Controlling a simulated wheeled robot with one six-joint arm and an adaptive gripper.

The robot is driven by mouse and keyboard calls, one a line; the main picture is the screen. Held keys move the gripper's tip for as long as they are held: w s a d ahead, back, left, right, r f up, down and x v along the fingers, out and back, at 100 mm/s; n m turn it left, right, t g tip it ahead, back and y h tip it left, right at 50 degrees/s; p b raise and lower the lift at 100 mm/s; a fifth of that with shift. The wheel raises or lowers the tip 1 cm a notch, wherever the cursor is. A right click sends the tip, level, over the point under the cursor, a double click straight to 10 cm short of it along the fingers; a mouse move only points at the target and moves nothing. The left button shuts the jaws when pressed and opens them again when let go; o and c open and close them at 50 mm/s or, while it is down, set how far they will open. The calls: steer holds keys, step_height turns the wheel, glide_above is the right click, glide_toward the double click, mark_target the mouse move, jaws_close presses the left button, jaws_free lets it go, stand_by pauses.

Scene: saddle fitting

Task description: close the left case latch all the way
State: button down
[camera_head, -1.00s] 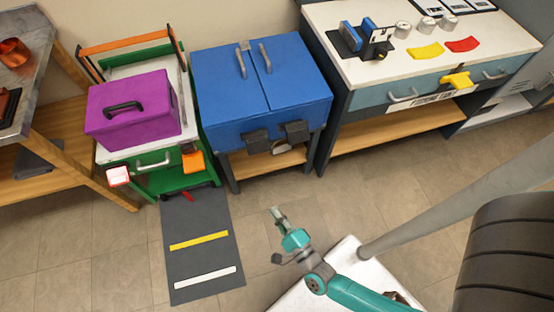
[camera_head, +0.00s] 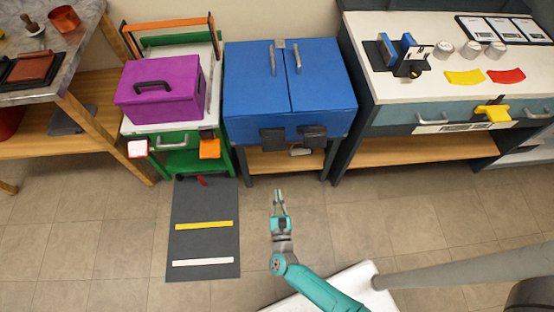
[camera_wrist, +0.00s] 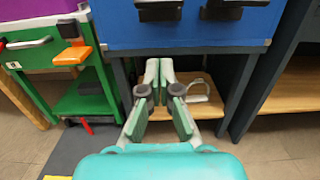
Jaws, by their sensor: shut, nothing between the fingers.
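A blue case (camera_head: 288,85) on a dark stand has two dark latch-like flaps at its front lower edge, the left one (camera_head: 273,138) and the right one (camera_head: 313,135). In the wrist view, the left flap (camera_wrist: 158,8) and right flap (camera_wrist: 243,5) show at the top edge, cut off. Both seem to stick out from the case front; I cannot tell how far closed they are. My gripper (camera_head: 279,193) is in front of the case and apart from it, pointing toward it. In the wrist view, my gripper (camera_wrist: 159,68) is shut and empty, below the left flap.
A purple box (camera_head: 160,90) stands on a green cart (camera_head: 176,160) at left, with an orange block (camera_head: 209,149) at its front. A dark mat (camera_head: 205,250) lies on the floor. A workbench (camera_head: 440,85) stands at right. The floor before the case is clear.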

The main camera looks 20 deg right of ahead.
mark_target(273, 137)
steer(key=shift+w, duration=0.1)
steer(key=r+x, duration=0.3)
steer(key=x, duration=0.9)
steer(key=shift+w, duration=0.25)
steer(key=shift+r, duration=0.1)
steer(key=shift+r, duration=0.3)
steer(key=shift+w+r, duration=0.1)
steer(key=shift+r, duration=0.1)
